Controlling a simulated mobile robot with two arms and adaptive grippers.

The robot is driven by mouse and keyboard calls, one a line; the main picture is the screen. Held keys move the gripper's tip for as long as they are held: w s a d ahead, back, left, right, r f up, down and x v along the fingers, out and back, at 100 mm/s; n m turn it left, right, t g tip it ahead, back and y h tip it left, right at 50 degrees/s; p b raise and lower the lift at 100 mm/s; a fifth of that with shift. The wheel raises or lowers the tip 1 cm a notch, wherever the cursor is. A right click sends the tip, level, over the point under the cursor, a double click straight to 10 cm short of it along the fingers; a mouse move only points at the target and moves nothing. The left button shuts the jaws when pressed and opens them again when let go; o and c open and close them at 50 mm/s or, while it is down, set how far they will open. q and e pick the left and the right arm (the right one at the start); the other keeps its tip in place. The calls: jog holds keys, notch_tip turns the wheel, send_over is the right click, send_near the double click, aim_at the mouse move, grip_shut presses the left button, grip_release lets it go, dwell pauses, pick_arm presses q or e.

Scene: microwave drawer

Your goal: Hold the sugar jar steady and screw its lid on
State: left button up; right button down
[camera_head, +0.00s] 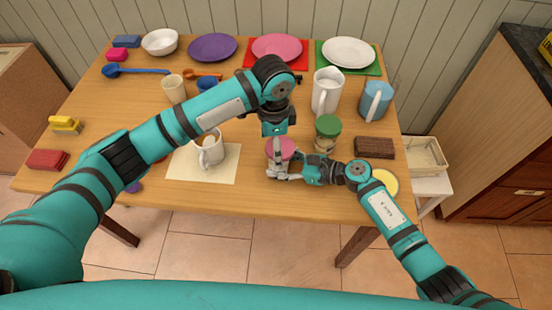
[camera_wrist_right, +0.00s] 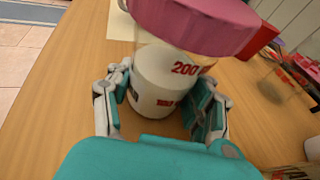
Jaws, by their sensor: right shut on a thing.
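The sugar jar is clear, with white contents and red numbers, and stands upright on the table in the right wrist view (camera_wrist_right: 165,75). Its pink lid (camera_head: 287,146) sits on top and shows larger in the right wrist view (camera_wrist_right: 200,22); whether it is threaded on cannot be told. My right gripper (camera_head: 278,172) is shut around the jar's body, one finger on each side in the right wrist view (camera_wrist_right: 162,112). My left gripper (camera_head: 276,146) points down at the lid from above. Its finger overlaps the lid in the head view, so contact and finger opening cannot be told.
A green-lidded jar (camera_head: 327,126) stands just right of the sugar jar. A white mug (camera_head: 210,152) on a pale mat (camera_head: 185,168) is to the left. A white pitcher (camera_head: 327,90), blue pitcher (camera_head: 375,100) and brown block (camera_head: 375,147) stand to the right. Front table space is clear.

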pick_arm(q)
jog(key=n, duration=0.3)
jog(key=shift+n, duration=0.4)
jog(key=n, duration=0.3)
jog(key=shift+n, duration=0.3)
jog(key=n, duration=0.7)
jog(key=shift+n, duration=0.3)
jog(key=shift+a, duration=0.1)
